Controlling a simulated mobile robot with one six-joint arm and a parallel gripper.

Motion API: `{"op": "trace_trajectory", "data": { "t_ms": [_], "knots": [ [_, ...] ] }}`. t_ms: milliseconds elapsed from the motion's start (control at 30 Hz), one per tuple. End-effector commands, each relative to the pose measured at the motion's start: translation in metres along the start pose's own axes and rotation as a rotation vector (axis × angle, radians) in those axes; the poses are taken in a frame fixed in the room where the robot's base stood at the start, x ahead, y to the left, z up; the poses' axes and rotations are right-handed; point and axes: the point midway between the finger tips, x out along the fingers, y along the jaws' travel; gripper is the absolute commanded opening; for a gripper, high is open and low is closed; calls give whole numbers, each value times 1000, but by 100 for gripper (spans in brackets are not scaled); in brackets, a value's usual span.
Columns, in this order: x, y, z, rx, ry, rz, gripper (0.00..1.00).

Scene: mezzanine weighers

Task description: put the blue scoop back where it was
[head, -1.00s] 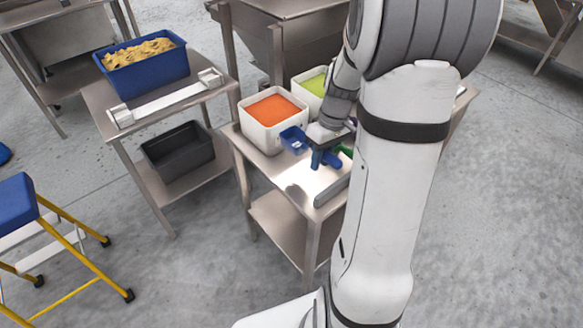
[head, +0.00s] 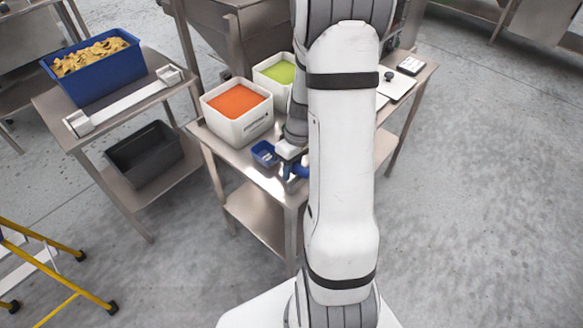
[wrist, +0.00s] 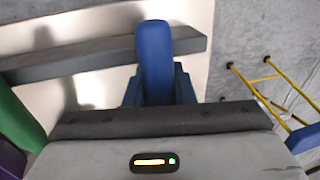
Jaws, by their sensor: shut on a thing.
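The blue scoop's bowl (head: 265,153) shows over the steel table, just in front of the white tub of orange stuff. My gripper (head: 293,168) is just right of the bowl and shut on the scoop. In the wrist view the scoop's blue handle (wrist: 155,60) stands between blue finger parts and points towards a grey bar (wrist: 100,58) on a pale surface. The bowl is hidden in the wrist view. I cannot tell whether the scoop touches the table.
A green thing (wrist: 20,120) and a purple thing (wrist: 10,160) lie at the wrist view's left. Tubs of orange (head: 237,125) and green (head: 272,72) stand behind. A side table with a blue crate (head: 95,82) is left. My arm hides the table's right front.

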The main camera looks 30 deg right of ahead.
Motion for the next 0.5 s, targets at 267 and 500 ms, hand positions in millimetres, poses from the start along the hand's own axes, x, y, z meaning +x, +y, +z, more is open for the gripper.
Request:
{"op": "trace_trajectory", "data": {
  "t_ms": [267, 500],
  "knots": [
    [2, 0, 0, -1, 0, 0, 36],
    [2, 0, -1, -1, 0, 0, 44]
  ]
}}
